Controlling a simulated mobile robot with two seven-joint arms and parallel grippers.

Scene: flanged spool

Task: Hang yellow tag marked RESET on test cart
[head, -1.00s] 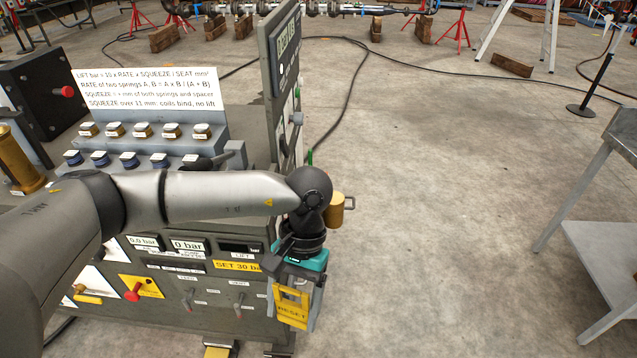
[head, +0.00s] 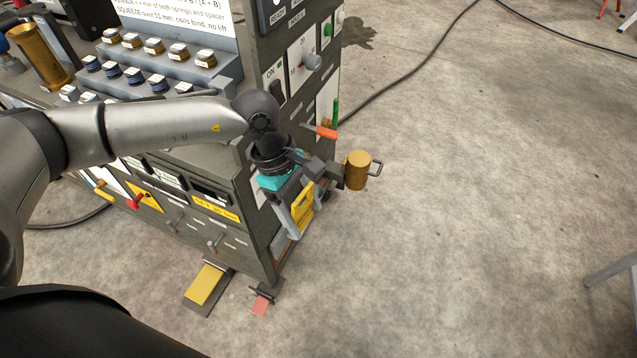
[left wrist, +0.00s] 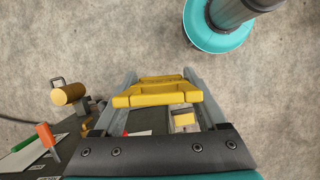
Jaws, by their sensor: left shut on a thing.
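My left gripper (head: 305,216) is shut on a yellow tag (head: 302,202) and holds it at the near right corner of the test cart (head: 236,187), beside its end face. In the left wrist view the yellow tag (left wrist: 158,92) sits between the two grey fingers (left wrist: 162,96), with part of the cart behind it. The tag's lettering cannot be read now. No hook or peg for it can be made out; the wrist and gripper cover part of the cart's end. My right gripper is not in view.
A brass cylinder with a handle (head: 356,170) sticks out from the cart's end, just right of my gripper. An orange lever (head: 320,131) is above it.

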